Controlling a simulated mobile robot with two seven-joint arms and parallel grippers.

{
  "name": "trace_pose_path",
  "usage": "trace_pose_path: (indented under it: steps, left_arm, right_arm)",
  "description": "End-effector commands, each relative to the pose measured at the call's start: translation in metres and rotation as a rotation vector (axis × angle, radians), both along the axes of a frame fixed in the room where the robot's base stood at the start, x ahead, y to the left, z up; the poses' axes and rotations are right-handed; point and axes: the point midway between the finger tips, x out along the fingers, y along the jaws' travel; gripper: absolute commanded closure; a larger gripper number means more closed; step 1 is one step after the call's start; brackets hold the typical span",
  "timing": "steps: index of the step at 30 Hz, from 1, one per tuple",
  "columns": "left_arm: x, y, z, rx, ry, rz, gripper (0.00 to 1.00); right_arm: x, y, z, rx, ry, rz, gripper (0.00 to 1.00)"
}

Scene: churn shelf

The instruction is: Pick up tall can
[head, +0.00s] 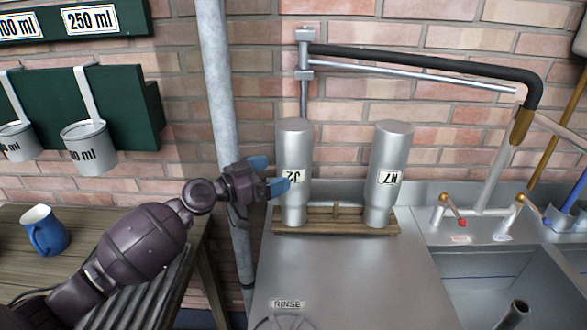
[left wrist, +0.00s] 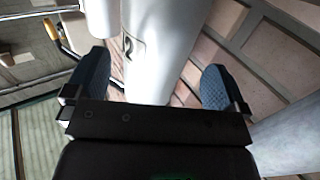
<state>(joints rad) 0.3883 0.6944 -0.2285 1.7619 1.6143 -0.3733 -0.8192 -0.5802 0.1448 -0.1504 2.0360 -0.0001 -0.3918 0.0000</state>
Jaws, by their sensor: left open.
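Two tall silver cans stand upright side by side at the back of the metal counter. The left can (head: 295,142) is labelled J2 and the right can (head: 391,150) is labelled N7. My left gripper (head: 276,174) is open at the left side of the J2 can, at about label height. Its near blue finger overlaps the can's front in the head view. In the left wrist view the J2 can (left wrist: 160,55) shows between the spread blue fingers of my left gripper (left wrist: 154,86); I cannot tell whether they touch it. My right gripper is not in view.
The cans stand on a low wooden rack (head: 337,227). A grey pipe (head: 217,90) rises close behind my left wrist. A sink with taps (head: 480,222) lies right, and a blue mug (head: 46,231) stands on the wooden table left. The front counter is mostly clear.

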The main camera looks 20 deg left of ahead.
Motion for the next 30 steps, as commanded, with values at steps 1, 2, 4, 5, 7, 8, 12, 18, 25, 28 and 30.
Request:
trace_pose_path:
  steps: [1, 2, 4, 5, 7, 8, 12, 18, 25, 28, 30]
  left_arm:
    - [0.002, -0.002, 0.000, 0.000, 0.000, 0.000, 0.00]
    - [0.003, -0.003, 0.000, 0.000, 0.000, -0.001, 0.00]
    - [0.005, -0.006, 0.001, 0.000, 0.000, 0.000, 0.00]
    - [0.007, -0.008, 0.002, -0.001, 0.000, 0.000, 0.00]
    - [0.013, -0.014, 0.005, -0.002, -0.002, -0.001, 0.00]
    - [0.017, -0.017, 0.005, -0.002, -0.001, -0.001, 0.00]
    - [0.031, -0.030, 0.005, -0.002, -0.001, 0.000, 0.00]
    - [0.040, -0.038, 0.002, -0.001, 0.002, 0.000, 0.00]
    - [0.040, -0.039, 0.001, -0.001, 0.002, 0.000, 0.03]
    - [0.040, -0.038, 0.001, -0.001, 0.002, 0.000, 0.18]
    - [0.040, -0.038, 0.001, 0.000, 0.001, 0.000, 0.29]
  right_arm:
    - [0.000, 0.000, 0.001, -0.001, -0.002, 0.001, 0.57]
    - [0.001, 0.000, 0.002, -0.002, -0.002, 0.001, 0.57]
    - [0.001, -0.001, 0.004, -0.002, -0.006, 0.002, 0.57]
    - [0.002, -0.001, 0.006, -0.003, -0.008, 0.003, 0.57]
    - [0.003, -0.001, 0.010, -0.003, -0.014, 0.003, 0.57]
    - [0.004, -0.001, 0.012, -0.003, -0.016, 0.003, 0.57]
    - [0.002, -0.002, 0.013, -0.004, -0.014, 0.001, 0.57]
    - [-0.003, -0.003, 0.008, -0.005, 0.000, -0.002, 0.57]
    - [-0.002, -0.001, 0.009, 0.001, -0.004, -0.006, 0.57]
    - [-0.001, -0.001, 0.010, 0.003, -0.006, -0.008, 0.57]
    - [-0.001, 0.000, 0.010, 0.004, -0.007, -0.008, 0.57]
